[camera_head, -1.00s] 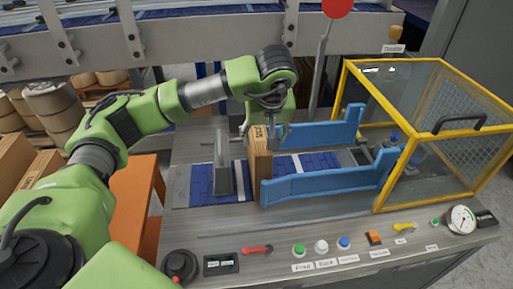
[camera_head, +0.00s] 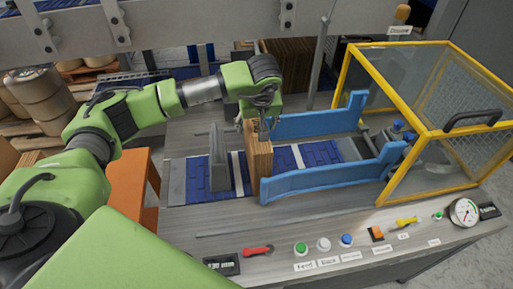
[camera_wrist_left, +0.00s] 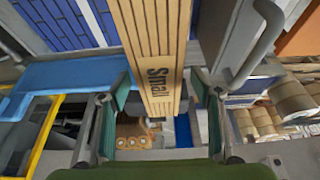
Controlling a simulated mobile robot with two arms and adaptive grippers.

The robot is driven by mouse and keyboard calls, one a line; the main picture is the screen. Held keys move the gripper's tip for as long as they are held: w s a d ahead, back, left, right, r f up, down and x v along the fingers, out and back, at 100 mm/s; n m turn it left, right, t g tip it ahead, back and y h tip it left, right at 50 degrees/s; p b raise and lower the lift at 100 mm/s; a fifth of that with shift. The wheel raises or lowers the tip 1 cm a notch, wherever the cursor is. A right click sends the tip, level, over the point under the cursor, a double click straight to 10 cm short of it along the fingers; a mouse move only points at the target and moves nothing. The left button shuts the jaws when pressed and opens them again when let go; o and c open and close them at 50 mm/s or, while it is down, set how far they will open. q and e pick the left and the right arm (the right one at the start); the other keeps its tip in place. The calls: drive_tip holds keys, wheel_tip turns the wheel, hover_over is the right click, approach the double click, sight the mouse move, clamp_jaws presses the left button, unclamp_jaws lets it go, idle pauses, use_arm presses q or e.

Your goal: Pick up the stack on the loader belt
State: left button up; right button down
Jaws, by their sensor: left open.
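The stack (camera_head: 260,158) is a bundle of flat brown cardboard standing upright on the blue loader belt (camera_head: 199,181), at the left ends of two blue guide rails. In the left wrist view the stack (camera_wrist_left: 153,35) shows layered edges and the printed word "Small". My left gripper (camera_head: 258,120) is over the top of the stack. In the wrist view its two fingers (camera_wrist_left: 160,82) stand apart, one on each side of the stack's near end. I cannot tell whether the pads touch it. My right gripper is not in view.
A grey upright plate (camera_head: 219,160) stands on the belt left of the stack. Blue guide rails (camera_head: 325,177) lie to its right, leading to a yellow-framed guard cage (camera_head: 390,110). Buttons and a gauge (camera_head: 464,212) line the front panel. Another cardboard stack (camera_head: 288,52) stands behind.

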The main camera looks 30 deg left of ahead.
use_arm(q)
drive_tip(key=shift+w+a+f, duration=0.1)
drive_tip(key=shift+f, duration=0.15)
drive_tip(key=p+x, duration=0.2)
drive_tip(key=x, duration=0.2)
drive_tip(key=shift+f, duration=0.45)
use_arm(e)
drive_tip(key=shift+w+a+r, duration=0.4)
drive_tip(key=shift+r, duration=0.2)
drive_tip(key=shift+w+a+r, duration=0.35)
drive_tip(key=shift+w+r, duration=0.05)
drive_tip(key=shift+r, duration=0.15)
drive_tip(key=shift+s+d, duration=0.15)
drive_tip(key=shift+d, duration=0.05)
use_arm(q)
drive_tip(key=shift+f+b, duration=0.2)
drive_tip(key=shift+b, duration=0.1)
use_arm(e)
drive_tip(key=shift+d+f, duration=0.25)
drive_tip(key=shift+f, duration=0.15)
use_arm(q)
drive_tip(key=shift+c, duration=0.3)
clamp_jaws()
